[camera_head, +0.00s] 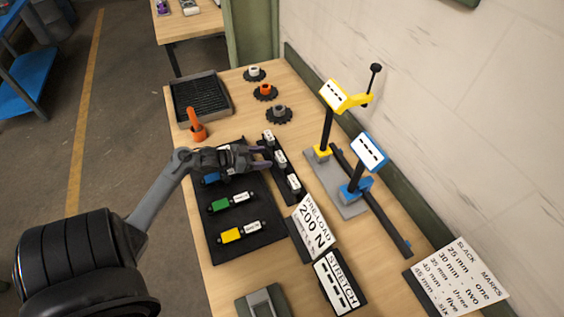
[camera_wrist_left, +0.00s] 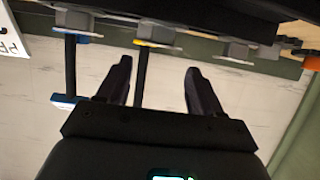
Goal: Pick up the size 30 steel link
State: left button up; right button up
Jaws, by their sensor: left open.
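My left gripper (camera_head: 266,157) is open and reaches over the black mat, its fingertips beside a narrow black rack. The left wrist view shows its two spread fingers (camera_wrist_left: 158,78) with nothing held between them. The rack carries small pieces with white labels: a far one (camera_head: 268,138), a middle one (camera_head: 281,159) and a near one (camera_head: 294,184). These may be the links, but their labels are too small to read, so I cannot tell which is size 30. The far and middle pieces are close to the fingertips. My right gripper is not in view.
The black mat (camera_head: 252,240) holds blue, green (camera_head: 220,205) and yellow (camera_head: 231,235) blocks, the blue partly hidden by my gripper. Yellow (camera_head: 326,125) and blue (camera_head: 357,180) posted stands rise at right. An orange upright piece (camera_head: 197,130), a ribbed tray (camera_head: 200,97) and sprockets (camera_head: 265,91) are behind.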

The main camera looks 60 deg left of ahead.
aim_at(279, 158)
pick_arm(q)
jog(key=shift+f+b+x, duration=0.15)
jog(key=shift+f+x, duration=0.05)
jog(key=shift+x, duration=1.65)
jog(key=shift+f+b+x, duration=0.15)
jog(key=shift+f+x, duration=0.05)
jog(key=shift+x, duration=1.65)
jog(key=shift+s, duration=0.25)
jog(key=c, duration=1.2)
jog(key=shift+r, duration=0.2)
